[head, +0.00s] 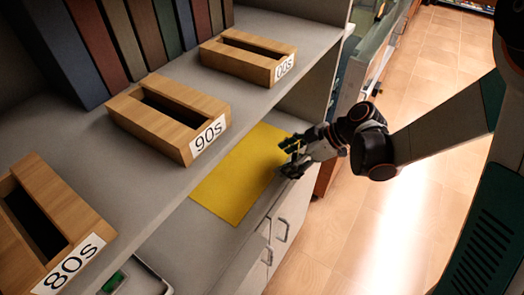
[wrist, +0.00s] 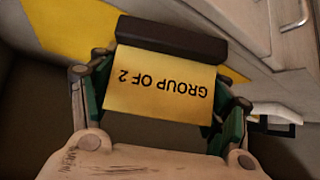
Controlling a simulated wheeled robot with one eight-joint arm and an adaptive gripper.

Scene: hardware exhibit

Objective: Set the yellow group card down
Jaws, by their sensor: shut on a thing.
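The yellow group card (wrist: 160,92) reads "GROUP OF 2", upside down in the wrist view, with a dark bar (wrist: 170,38) along its far edge. My gripper (wrist: 166,98) is shut on it, with green-padded fingers at its left and right sides. In the head view my gripper (head: 293,155) is over the right edge of a flat yellow mat (head: 240,178) on the lower shelf. The card is barely distinguishable there, and I cannot tell whether it touches the mat.
Above the mat, the upper shelf holds wooden boxes labelled 80s (head: 45,225), 90s (head: 168,115) and 00s (head: 248,57), with tall books (head: 130,40) behind. Drawers with handles (head: 280,230) are below the lower shelf. Open wooden floor (head: 410,230) lies at right.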

